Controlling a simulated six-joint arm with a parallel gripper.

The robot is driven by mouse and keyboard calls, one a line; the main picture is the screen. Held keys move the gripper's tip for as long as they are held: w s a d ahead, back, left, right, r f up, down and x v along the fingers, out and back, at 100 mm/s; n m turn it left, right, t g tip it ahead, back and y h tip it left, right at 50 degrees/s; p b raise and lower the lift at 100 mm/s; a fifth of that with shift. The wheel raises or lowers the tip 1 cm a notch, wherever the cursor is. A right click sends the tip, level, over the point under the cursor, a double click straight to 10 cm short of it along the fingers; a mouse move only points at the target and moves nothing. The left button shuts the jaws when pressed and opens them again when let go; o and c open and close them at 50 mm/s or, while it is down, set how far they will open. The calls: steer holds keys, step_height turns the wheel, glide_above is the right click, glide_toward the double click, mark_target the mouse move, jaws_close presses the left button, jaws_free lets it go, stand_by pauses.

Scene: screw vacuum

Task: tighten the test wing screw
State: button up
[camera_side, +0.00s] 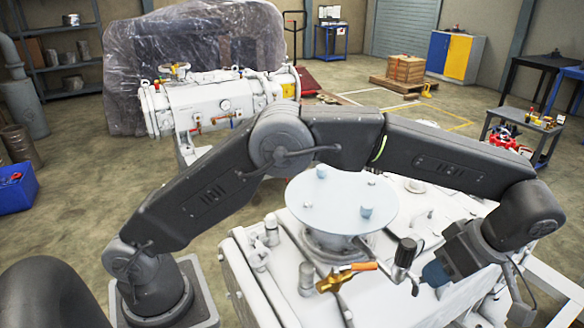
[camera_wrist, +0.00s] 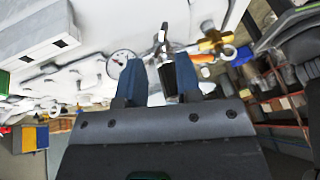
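In the side view my gripper (camera_side: 432,273), with blue fingers, is low at the right, just right of a metal crank-like handle with a black grip (camera_side: 405,252) on the white machine. In the wrist view my gripper (camera_wrist: 170,75) has its two blue fingers spread apart. The black grip (camera_wrist: 184,76) shows between the fingers, and a shiny metal fitting (camera_wrist: 163,42) lies beyond the tips. This may be the test wing screw, but I cannot tell for sure. I see no clear contact; the depth between grip and fingers is unclear.
A brass valve with an orange handle (camera_side: 345,276) is left of the black grip; brass also shows in the wrist view (camera_wrist: 215,42).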

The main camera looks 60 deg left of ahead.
steer(key=v, duration=0.8)
steer(key=s+a+r+m+t+h, duration=0.2)
steer(key=s+a+r+m+h, duration=0.15)
steer(key=a+r+m, duration=0.65)
steer(key=s+a+f+m+t, duration=0.2)
steer(key=s+a, duration=0.4)
steer(key=s, duration=0.1)
steer(key=s+a+f+m+t+h, duration=0.1)
steer(key=s+a+m+t, duration=0.1)
steer(key=s+a, duration=0.5)
steer(key=shift+s+f+m, duration=0.4)
steer(key=shift+s+m, duration=0.05)
steer(key=shift+m, duration=0.05)
